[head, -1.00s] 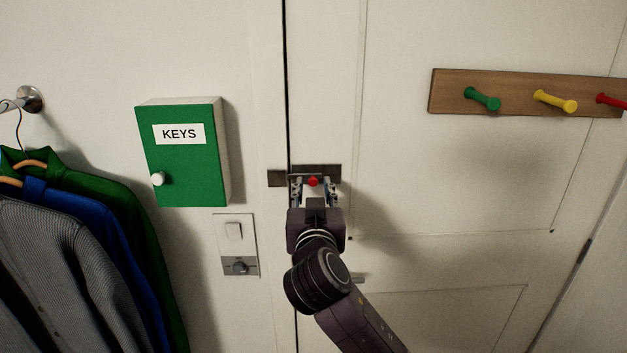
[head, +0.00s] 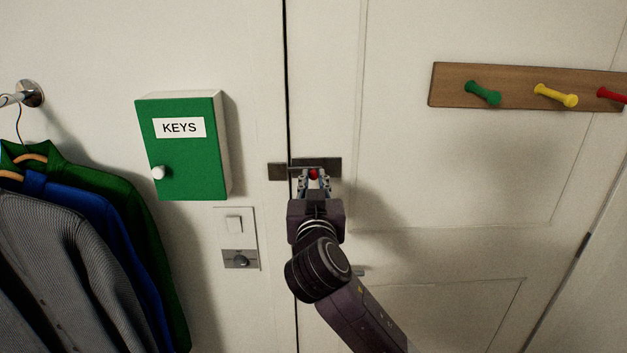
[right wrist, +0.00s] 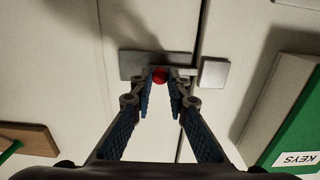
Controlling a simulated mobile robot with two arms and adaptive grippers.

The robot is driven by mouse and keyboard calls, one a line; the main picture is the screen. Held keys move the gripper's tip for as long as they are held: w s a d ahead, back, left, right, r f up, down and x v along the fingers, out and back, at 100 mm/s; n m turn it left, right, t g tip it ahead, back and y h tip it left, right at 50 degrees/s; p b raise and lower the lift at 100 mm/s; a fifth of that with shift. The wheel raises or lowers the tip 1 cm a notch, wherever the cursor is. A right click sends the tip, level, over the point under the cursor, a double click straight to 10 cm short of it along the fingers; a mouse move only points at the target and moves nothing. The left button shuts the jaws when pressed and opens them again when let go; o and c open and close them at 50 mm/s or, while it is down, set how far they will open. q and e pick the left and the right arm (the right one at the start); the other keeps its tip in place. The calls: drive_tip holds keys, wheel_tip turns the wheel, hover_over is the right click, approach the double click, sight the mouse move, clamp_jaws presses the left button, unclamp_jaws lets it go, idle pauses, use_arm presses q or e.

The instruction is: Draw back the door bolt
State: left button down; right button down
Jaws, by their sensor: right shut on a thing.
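The door bolt is a grey plate (head: 330,164) on the white door (head: 420,190), with a red knob (head: 313,174). A square grey keeper plate (head: 277,172) sits on the frame, left of the dark door gap. In the right wrist view the bolt's rod runs from the plate (right wrist: 135,66) across the gap to the keeper (right wrist: 214,72). My right gripper (head: 314,178) is at the bolt, shut on the red knob, which also shows between its fingertips in the right wrist view (right wrist: 160,76). The left gripper is not in view.
A green key box (head: 185,165) hangs left of the gap, above a switch plate (head: 238,240). Coats (head: 75,240) hang at far left. A wooden peg rail (head: 450,84) is on the door at upper right. The door around the bolt is clear.

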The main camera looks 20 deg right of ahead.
sight(331, 168)
drive_tip(key=shift+s+d, duration=0.3)
drive_tip(key=shift+d, duration=0.6)
drive_tip(key=shift+s+d, duration=0.25)
drive_tip(key=shift+d, duration=0.65)
drive_tip(key=shift+a, duration=0.1)
drive_tip(key=c, duration=2.2)
unclamp_jaws()
drive_tip(key=o, duration=0.3)
drive_tip(key=shift+d, duration=0.25)
drive_tip(key=v, duration=1.2)
